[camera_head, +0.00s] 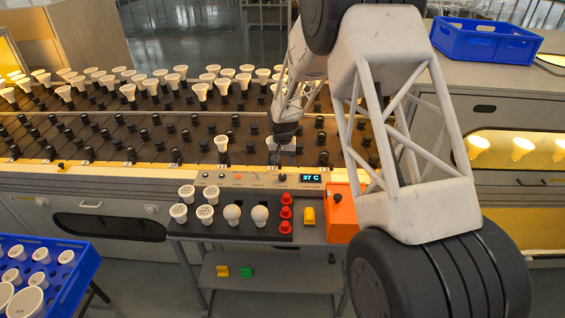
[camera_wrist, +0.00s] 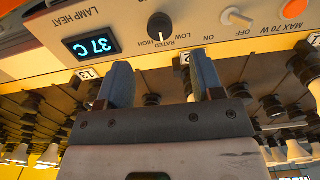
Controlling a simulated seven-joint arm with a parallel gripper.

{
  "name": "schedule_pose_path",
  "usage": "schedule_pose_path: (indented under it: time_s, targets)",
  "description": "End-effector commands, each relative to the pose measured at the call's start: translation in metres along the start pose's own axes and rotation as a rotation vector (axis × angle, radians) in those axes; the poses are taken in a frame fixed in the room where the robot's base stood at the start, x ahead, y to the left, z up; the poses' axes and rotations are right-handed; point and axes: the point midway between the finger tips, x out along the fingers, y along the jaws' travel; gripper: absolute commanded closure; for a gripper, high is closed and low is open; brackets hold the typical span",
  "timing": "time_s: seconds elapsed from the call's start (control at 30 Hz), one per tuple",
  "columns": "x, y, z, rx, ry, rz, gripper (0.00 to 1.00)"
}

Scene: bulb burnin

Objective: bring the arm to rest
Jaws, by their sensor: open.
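My gripper (camera_head: 284,143) hangs over the front edge of the bulb rack (camera_head: 105,158), just behind the control panel (camera_head: 262,181). In the wrist view my gripper (camera_wrist: 163,82) has its two blue-grey fingers apart with nothing between them. The panel appears beyond the fingers, with a black rated/high/low knob (camera_wrist: 160,27), a white on/off switch (camera_wrist: 237,17) and a lit display (camera_wrist: 92,46) reading 37 C. The display also shows in the head view (camera_head: 312,177). Whether a fingertip touches anything cannot be told.
White bulbs stand in rows at the back of the rack. A front shelf (camera_head: 228,232) holds bulbs, red caps (camera_head: 285,212) and a yellow block (camera_head: 308,216). An orange box (camera_head: 342,212) is beside it. Blue crates stand at lower left (camera_head: 88,262) and upper right (camera_head: 486,41).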

Motion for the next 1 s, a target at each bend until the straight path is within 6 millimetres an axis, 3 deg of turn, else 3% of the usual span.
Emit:
schedule_pose_path:
  time_s: [0.33, 0.53, 0.77, 1.0]
  targets:
    - [0.0, 0.0, 0.0, 0.0, 0.0, 0.0, 0.39]
    - [-0.012, 0.006, 0.005, 0.0, 0.004, -0.001, 0.39]
    - [-0.052, 0.024, 0.023, 0.001, 0.019, -0.005, 0.39]
    - [-0.105, 0.052, 0.056, 0.0, 0.038, -0.008, 0.39]
